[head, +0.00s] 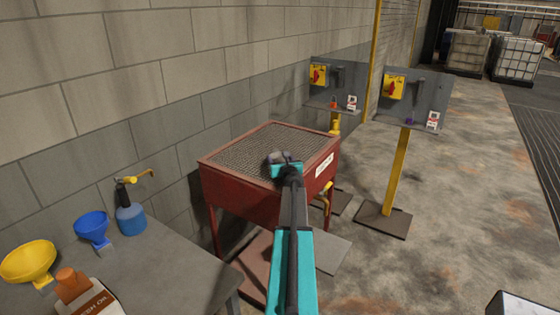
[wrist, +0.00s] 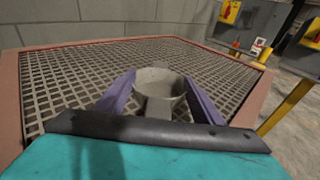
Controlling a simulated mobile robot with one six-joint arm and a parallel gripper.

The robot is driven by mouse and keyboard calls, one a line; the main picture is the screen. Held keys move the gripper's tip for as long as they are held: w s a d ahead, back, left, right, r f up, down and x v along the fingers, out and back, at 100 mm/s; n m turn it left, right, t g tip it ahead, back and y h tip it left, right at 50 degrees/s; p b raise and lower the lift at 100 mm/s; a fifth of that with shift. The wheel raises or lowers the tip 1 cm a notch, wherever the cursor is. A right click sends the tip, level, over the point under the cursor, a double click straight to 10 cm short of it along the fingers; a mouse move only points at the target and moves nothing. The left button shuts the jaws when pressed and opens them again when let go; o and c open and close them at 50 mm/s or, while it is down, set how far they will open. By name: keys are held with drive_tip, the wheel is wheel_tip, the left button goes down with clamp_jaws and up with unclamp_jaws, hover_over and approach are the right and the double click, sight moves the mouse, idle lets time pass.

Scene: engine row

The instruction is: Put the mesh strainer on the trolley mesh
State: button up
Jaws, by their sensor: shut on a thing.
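The mesh strainer (wrist: 160,86) is a grey round cup with a flat tab toward me. My gripper (wrist: 160,100) is shut on it, with a purple finger on each side of the tab and cup. The trolley mesh (wrist: 70,75) is a flat grey grid in a red frame, and the strainer is over it. In the head view, my gripper (head: 284,164) is above the right front part of the trolley mesh (head: 250,147), and the strainer shows as a small grey shape. I cannot tell whether the strainer touches the mesh.
A grey bench (head: 165,250) at the lower left holds a yellow funnel (head: 28,262), a blue funnel (head: 92,227) and a blue oil can (head: 131,218). Two grey panels on yellow posts (head: 398,170) stand right of the trolley. A block wall is behind. Most of the mesh is clear.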

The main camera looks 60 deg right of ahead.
drive_tip(key=shift+f, duration=0.2)
drive_tip(key=o, duration=1)
drive_tip(key=shift+o, duration=0.2)
drive_tip(key=shift+r, duration=0.2)
drive_tip(key=shift+b+v, duration=0.95)
drive_tip(key=shift+v, duration=5.05)
drive_tip(key=shift+f, duration=0.15)
